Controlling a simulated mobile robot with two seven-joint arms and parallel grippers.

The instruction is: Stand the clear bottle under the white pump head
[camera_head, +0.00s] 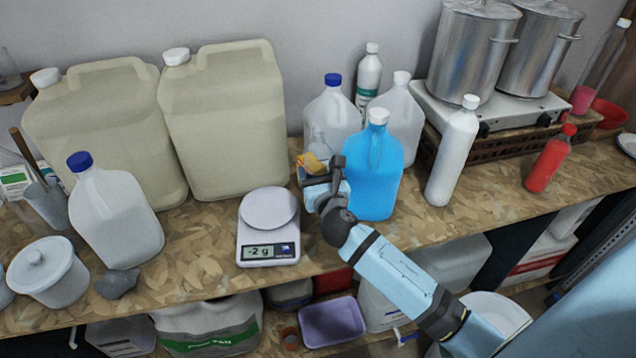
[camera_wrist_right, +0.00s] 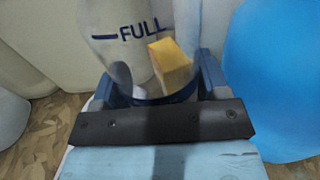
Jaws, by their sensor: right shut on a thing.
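My right gripper (camera_head: 322,183) is at the back middle of the counter, just left of the blue jug. In the right wrist view its two fingers (camera_wrist_right: 155,90) are closed around a clear bottle (camera_wrist_right: 120,50) marked "FULL". A yellow-orange block (camera_wrist_right: 170,65) shows at the bottle between the fingers. I cannot make out a white pump head in either view. My left gripper is not in view.
A blue jug (camera_head: 373,175) stands close right of the gripper, with clear jugs (camera_head: 332,110) behind. A scale (camera_head: 268,228) reading -2 g is to the left. Two large drums (camera_head: 222,120) with white caps stand at the back left. The counter's front edge is partly clear.

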